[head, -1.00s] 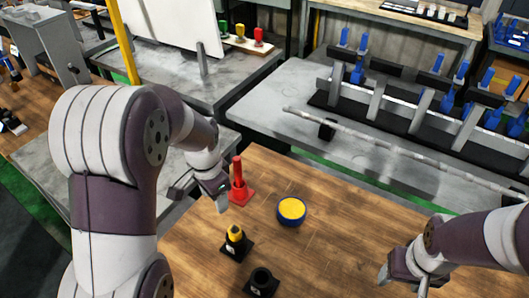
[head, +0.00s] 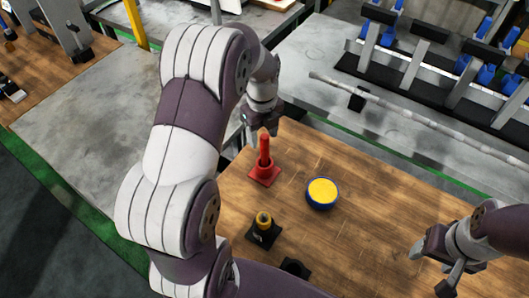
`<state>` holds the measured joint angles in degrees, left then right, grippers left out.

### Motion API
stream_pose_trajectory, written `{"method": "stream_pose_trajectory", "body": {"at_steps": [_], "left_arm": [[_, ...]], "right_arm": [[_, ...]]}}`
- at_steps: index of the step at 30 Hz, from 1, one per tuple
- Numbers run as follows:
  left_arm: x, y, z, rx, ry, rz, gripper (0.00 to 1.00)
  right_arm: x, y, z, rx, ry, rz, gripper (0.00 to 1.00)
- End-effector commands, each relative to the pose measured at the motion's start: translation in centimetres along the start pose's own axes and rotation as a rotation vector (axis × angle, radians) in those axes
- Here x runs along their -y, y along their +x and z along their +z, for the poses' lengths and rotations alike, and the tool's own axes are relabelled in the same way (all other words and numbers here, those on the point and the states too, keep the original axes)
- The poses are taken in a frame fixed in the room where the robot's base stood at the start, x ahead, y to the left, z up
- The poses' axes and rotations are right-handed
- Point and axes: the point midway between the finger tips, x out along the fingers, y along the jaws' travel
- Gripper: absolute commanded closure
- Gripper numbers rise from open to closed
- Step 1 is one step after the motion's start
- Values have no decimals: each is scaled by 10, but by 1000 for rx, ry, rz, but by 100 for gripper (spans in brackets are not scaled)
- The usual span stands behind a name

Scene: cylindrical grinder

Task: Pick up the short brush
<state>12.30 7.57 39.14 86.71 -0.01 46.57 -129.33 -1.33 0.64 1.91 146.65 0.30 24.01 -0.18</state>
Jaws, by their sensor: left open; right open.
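No thing in view is clearly a brush by its bristles, so I cannot tell which is the short brush. A red upright piece (head: 264,150) stands on a red square base on the wooden table (head: 345,250). A short piece with a yellow top (head: 263,219) stands upright in a black square holder (head: 266,238). My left gripper (head: 259,141) is open, fingers down, just behind the red piece's tip in the picture; contact cannot be told. My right gripper (head: 431,268) is open and empty at the lower right, over the table, away from these pieces.
A blue round tub (head: 322,193) with a yellow top stands right of the red piece. Another black holder (head: 294,267) is partly hidden by my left arm. A long grey bar (head: 420,120) lies across the grey machine behind. The table's middle right is clear.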

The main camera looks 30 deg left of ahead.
Motion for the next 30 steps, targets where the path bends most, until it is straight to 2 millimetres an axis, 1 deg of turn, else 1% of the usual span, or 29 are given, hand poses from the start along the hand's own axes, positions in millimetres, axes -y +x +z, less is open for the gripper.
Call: {"method": "stream_pose_trajectory", "body": {"at_steps": [2, 5, 6, 9, 16, 17, 18, 20, 21, 30], "left_arm": [[0, 9, -2, -3, 0, 3, 46], [2, 28, -4, -3, 0, 4, 46], [2, 37, -3, -3, 0, 4, 46], [2, 49, -3, -1, -1, 2, 46], [2, 52, -3, 0, -1, 0, 46], [2, 52, -3, 0, -1, 0, 55], [2, 52, -3, 0, -1, 0, 69], [2, 52, -3, 0, -1, 0, 88], [2, 52, -3, 0, -1, 0, 100], [3, 49, -3, 1, -1, -1, 100]], "right_arm": [[0, -6, -1, 0, 0, 0, 38], [0, -14, -1, 0, 0, 0, 38], [0, -13, -1, 0, 0, 0, 38], [0, -14, -2, 0, 0, 0, 38], [0, -13, -1, 1, 0, 0, 38], [0, -13, -1, 0, 0, 0, 38], [0, -13, -1, 0, 0, 0, 38], [0, -13, -1, 0, 0, 0, 38], [0, -13, -1, 0, 0, 0, 38], [0, -13, -1, 0, 0, 0, 38]]}}
